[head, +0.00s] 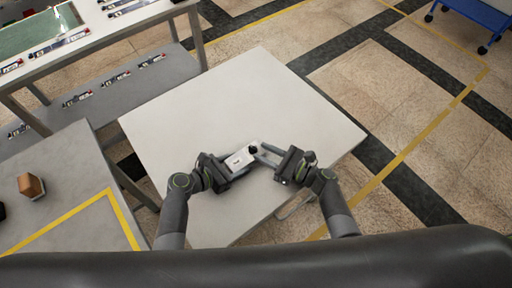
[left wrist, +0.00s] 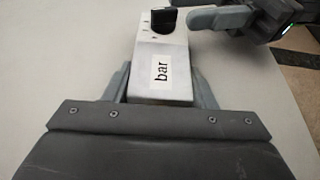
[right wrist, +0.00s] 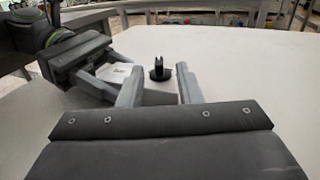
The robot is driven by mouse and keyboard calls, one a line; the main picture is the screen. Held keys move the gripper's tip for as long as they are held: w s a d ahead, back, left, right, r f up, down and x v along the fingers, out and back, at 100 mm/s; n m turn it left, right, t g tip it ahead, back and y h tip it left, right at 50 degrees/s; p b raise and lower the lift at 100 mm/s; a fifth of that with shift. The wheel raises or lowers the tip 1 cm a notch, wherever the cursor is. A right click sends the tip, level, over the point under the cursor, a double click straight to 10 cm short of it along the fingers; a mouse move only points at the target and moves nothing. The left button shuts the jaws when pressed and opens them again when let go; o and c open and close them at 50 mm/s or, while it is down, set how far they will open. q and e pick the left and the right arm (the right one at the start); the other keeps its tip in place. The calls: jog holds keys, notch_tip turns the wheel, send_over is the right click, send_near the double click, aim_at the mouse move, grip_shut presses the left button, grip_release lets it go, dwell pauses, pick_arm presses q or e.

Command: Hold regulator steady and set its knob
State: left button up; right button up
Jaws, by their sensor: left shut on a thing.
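The regulator (head: 239,160) is a light grey box on the white table, with a white label reading "bar" that shows in the left wrist view (left wrist: 161,70). Its black knob (head: 253,149) sits at the end away from my left gripper; the knob also shows in the left wrist view (left wrist: 163,18) and the right wrist view (right wrist: 159,70). My left gripper (head: 229,166) is shut on the regulator's body, one finger on each side. My right gripper (head: 265,154) is open, its fingers (right wrist: 157,88) apart, with the knob showing beyond and between them. I see no contact with the knob.
The white table (head: 240,90) is otherwise clear, with free room behind the grippers. A grey side table (head: 60,180) with a brown block (head: 30,185) stands at the left. A workbench (head: 110,25) with several small parts is at the back left.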

jog(key=v, duration=0.8)
jog(key=shift+a, duration=0.1)
pick_arm(q)
jog(key=o, duration=1.3)
jog(key=shift+a, duration=0.1)
